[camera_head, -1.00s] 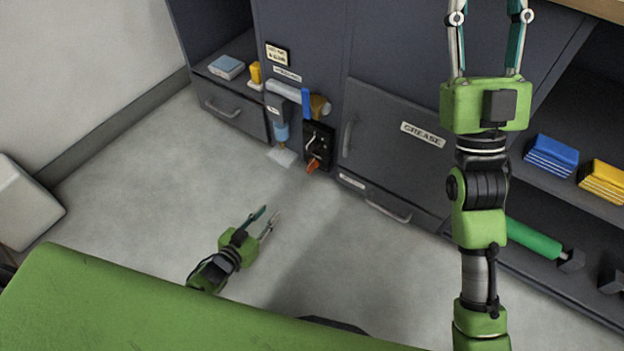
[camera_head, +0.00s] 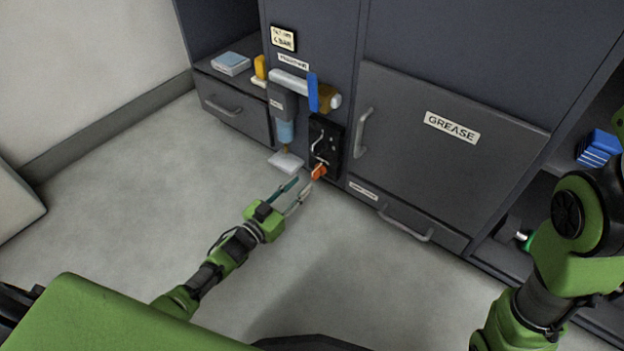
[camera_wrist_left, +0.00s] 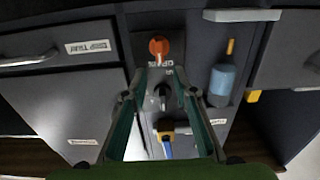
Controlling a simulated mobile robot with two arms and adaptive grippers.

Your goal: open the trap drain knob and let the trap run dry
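The trap is a clear blue bowl (camera_head: 285,131) under a grey block on the cabinet front. A small brass drain knob (camera_head: 285,148) is at its bottom, above a white pad (camera_head: 286,162). In the left wrist view the bowl (camera_wrist_left: 222,80) appears inverted, right of the fingers, with the brass knob (camera_wrist_left: 230,46) above it. My left gripper (camera_head: 302,182) is open and empty, low in front of the cabinet near an orange knob (camera_head: 319,171). In the left wrist view its fingers (camera_wrist_left: 158,88) are spread below the orange knob (camera_wrist_left: 159,46). My right gripper is out of frame.
The orange knob is on a black panel (camera_head: 327,138) right of the trap. A blue lever (camera_head: 312,92) and brass fitting (camera_head: 329,98) are above. Handles stick out from the GREASE door (camera_head: 440,160) and the drawers. The floor (camera_head: 150,180) at left is clear.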

